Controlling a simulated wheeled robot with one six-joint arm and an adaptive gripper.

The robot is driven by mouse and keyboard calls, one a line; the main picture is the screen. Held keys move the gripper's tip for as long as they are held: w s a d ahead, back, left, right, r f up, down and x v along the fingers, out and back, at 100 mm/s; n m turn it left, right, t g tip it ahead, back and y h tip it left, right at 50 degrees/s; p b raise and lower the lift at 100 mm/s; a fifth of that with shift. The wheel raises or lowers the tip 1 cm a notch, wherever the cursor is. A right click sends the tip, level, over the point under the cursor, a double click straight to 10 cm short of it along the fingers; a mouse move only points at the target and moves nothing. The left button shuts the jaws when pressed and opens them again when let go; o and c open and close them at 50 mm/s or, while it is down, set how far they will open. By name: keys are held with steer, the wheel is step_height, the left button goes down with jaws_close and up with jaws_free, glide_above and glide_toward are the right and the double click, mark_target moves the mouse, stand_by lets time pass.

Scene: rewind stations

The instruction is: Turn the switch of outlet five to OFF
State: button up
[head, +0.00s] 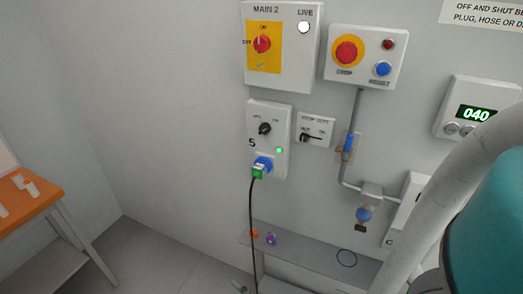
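The outlet five box (283,165) is a white panel on the wall, marked 5. Its black rotary switch (264,128) sits in the upper half, under small markings that look like OFF on the left and ON on the right. The pointer direction is too small to tell. A green lamp (279,150) glows below and right of the switch. A green plug (258,171) sits at the blue socket (264,162), with a black cable hanging down. My gripper is not in view; only my teal and grey arm shows at the right.
Above is the MAIN 2 box (300,70) with a red switch and a white LIVE lamp. A stop box (338,80) has a red mushroom button. A small black lever switch (313,137) is right of outlet five. A shelf (310,262) is below; an orange table (45,200) stands left.

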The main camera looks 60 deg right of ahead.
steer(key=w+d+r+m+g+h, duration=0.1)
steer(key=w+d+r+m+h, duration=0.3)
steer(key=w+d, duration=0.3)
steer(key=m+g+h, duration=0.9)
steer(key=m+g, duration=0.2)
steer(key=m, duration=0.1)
glide_toward(262, 132)
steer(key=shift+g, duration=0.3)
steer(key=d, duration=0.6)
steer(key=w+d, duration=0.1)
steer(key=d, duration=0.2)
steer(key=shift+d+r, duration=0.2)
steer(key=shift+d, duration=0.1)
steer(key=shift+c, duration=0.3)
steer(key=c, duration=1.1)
